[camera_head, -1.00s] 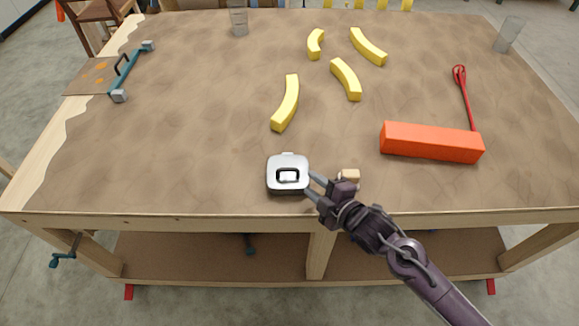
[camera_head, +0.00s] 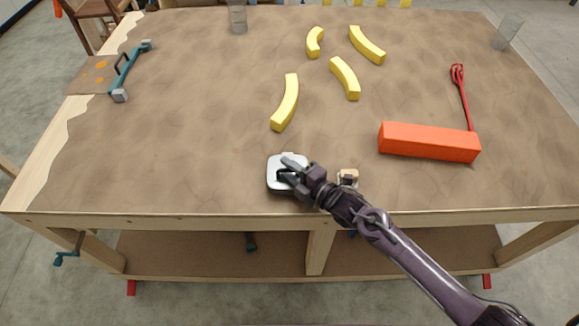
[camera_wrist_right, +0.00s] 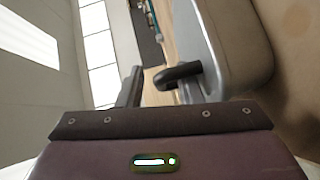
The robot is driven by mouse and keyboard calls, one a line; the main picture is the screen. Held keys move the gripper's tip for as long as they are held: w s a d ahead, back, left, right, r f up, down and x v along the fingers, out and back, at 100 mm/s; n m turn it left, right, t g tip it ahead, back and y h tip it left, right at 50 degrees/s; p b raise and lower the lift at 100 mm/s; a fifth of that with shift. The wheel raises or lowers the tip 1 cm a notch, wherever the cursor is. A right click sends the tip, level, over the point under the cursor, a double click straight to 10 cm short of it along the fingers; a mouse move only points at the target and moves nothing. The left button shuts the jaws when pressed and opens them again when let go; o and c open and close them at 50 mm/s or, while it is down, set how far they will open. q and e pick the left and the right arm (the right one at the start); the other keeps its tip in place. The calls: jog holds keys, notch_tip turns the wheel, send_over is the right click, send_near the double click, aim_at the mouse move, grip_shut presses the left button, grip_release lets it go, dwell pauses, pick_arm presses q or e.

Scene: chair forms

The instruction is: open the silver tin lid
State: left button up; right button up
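The silver tin (camera_head: 273,179) sits near the front edge of the table, its lid partly covered by my right gripper. The lid's dark handle shows in the right wrist view (camera_wrist_right: 178,75), beside the pale metal body of the tin (camera_wrist_right: 235,45). My right gripper (camera_head: 286,167) is over the lid with its two fingers apart, reaching in from the right at the handle. In the right wrist view the handle lies close to the fingers; I cannot tell whether they touch it. My left gripper is not in view.
A small beige block (camera_head: 348,178) lies just right of the tin, close to my right arm. An orange block (camera_head: 428,142) and a red tool (camera_head: 464,95) lie further right. Several yellow curved pieces (camera_head: 286,103) lie behind. The table left of the tin is clear.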

jog(key=shift+a, duration=0.1)
grip_shut()
jog(key=shift+w, duration=0.15)
